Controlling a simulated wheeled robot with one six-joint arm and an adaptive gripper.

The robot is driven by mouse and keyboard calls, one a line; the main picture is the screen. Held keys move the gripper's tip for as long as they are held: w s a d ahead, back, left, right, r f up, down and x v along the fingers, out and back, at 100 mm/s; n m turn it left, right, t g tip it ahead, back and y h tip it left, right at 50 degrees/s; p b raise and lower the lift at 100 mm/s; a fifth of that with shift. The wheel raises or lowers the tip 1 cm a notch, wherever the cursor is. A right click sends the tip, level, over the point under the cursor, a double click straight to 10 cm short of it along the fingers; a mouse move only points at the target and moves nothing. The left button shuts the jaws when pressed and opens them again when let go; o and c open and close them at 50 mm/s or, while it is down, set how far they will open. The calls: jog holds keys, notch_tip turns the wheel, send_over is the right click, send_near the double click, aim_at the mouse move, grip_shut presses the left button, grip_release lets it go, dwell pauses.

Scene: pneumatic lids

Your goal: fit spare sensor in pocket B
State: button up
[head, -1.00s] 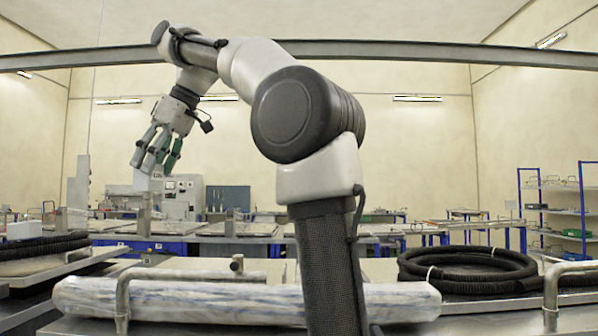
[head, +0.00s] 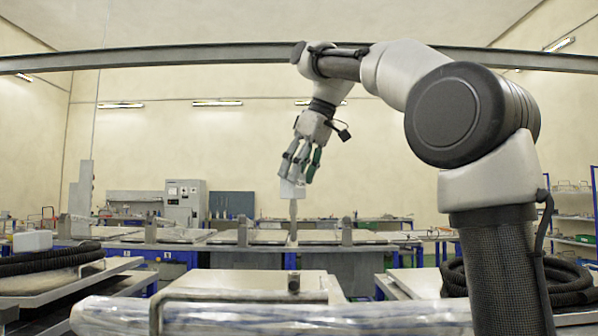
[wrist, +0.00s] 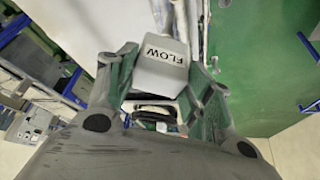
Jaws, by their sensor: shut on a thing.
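My gripper (head: 293,180) hangs in the air in the middle of the head view, fingers pointing down. It is shut on a light grey block marked FLOW (wrist: 162,62), which sits between the fingertips in the wrist view. In the head view the block (head: 291,189) shows as a small pale shape below the fingers. No letter B shows, so I cannot tell which place is pocket B.
Several flat-topped benches (head: 175,236) stand behind. A plastic-wrapped roll (head: 250,318) and a bent metal rail (head: 157,318) lie close in front. Black hose coils are at left (head: 50,262) and right (head: 565,285). A grey cabinet (head: 186,200) stands at the back.

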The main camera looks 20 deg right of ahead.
aim_at(300, 191)
jog(key=shift+s, duration=0.1)
jog(key=shift+d+f, duration=0.1)
jog(key=shift+f, duration=5.25)
jog(key=o, duration=1.6)
jog(key=shift+c, duration=0.2)
jog(key=v, duration=0.7)
